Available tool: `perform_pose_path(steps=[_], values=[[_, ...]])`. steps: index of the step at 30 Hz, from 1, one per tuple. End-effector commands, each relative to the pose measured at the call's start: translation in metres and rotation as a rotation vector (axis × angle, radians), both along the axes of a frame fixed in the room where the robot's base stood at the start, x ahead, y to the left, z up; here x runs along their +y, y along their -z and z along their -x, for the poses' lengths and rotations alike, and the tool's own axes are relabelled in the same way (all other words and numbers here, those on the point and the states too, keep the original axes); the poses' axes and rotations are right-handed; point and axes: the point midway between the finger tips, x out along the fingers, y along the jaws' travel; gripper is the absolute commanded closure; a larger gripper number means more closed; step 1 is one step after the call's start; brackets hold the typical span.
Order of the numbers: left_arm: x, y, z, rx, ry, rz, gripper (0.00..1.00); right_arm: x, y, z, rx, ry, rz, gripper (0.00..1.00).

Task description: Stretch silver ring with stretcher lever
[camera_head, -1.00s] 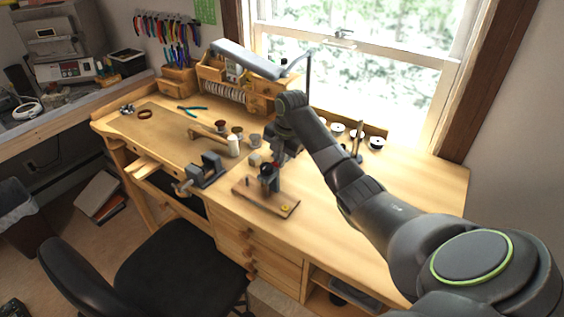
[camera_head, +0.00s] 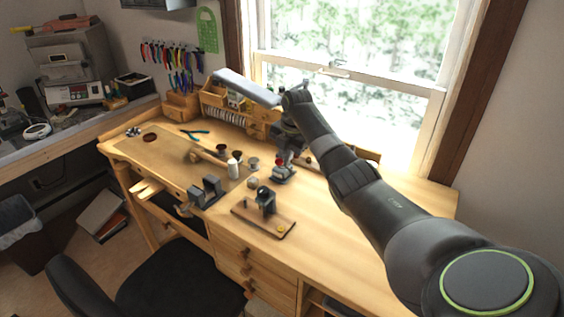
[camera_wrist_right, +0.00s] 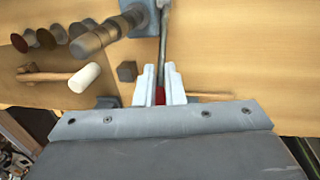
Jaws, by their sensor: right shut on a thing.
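The ring stretcher (camera_head: 283,174) stands on the bench beyond the wooden board, partly hidden by my right gripper and arm. In the right wrist view its stepped mandrel (camera_wrist_right: 98,40) sticks out to the left from a blue-grey body (camera_wrist_right: 143,12). The stretcher lever (camera_wrist_right: 164,45) is a long metal rod with a red grip (camera_wrist_right: 160,96). My right gripper (camera_wrist_right: 166,82) is shut on the lever, its pale fingers on either side of it near the red grip. I cannot make out the silver ring. My left gripper is not in view.
A wooden board (camera_head: 250,222) with a small metal tool stands nearer the front edge. The bench's right side is clear.

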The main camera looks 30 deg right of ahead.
Motion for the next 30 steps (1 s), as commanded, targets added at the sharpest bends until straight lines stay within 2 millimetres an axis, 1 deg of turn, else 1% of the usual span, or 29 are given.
perform_pose_path(steps=[1, 6, 24, 25, 30], values=[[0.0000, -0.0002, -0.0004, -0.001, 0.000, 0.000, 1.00, -0.0053, -0.0043, -0.0030, -0.013, 0.004, 0.009, 1.00], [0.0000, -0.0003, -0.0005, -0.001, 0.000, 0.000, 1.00, -0.0098, -0.0057, -0.0043, -0.013, 0.004, 0.011, 1.00], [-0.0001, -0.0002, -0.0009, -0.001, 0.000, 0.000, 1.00, -0.0120, -0.0041, -0.0040, -0.008, 0.006, 0.011, 1.00], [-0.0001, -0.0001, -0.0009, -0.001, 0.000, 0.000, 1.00, -0.0119, -0.0040, -0.0039, -0.008, 0.006, 0.011, 0.91], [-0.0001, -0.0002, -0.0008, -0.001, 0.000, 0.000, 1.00, -0.0107, -0.0034, -0.0035, -0.005, 0.005, 0.007, 0.68]])
